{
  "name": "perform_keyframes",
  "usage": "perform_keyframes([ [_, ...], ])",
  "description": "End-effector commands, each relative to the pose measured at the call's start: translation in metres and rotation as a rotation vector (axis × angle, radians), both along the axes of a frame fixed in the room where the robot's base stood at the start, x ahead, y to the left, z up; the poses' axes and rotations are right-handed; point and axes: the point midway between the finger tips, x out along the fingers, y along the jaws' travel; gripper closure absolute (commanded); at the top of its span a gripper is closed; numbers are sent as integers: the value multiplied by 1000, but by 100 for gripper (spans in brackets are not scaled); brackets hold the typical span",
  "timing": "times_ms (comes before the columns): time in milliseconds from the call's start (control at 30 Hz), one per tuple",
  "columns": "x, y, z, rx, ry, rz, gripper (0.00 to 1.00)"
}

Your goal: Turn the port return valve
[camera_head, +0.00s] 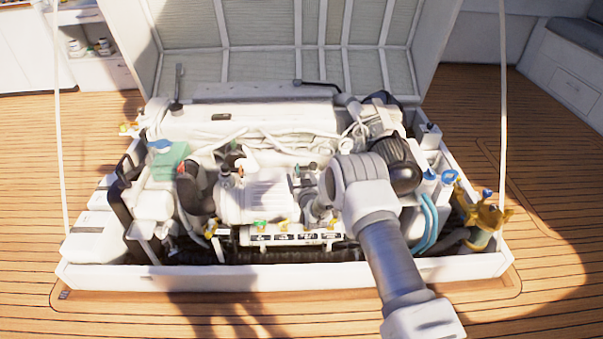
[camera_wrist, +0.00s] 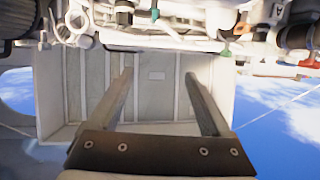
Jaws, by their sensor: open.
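A row of small valves with coloured handles runs along a labelled white manifold (camera_head: 290,236) at the front of the engine in the head view. The labels are too small to read, so I cannot tell which is the port return valve. My gripper (camera_wrist: 159,74) is open and empty in the wrist view, its two fingers well apart. My arm hides it in the head view. A green handle (camera_wrist: 226,51) and a red handle (camera_wrist: 309,63) show beyond the fingers, not between them.
The engine sits in an open hatch with a white raised rim (camera_head: 290,275). The raised hatch lid (camera_head: 270,45) stands behind it. Blue hoses (camera_head: 428,222) and a yellow fitting (camera_head: 484,215) lie at the right. The wooden deck (camera_head: 545,230) around is clear.

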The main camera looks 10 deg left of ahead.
Motion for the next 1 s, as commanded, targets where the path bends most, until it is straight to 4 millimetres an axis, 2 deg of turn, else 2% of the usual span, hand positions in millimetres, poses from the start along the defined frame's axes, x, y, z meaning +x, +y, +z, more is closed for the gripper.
perform_keyframes([
  [133,2,-2,10,-2,8,-2,18],
  [433,3,-2,12,-3,9,-3,18],
  [467,3,-2,12,-3,9,-3,20],
  [633,7,-5,25,-7,18,-6,50],
  [733,13,-12,51,-15,36,-13,68],
  [867,18,-30,103,-34,84,-29,69],
  [1000,13,-56,161,-57,145,-50,69],
])
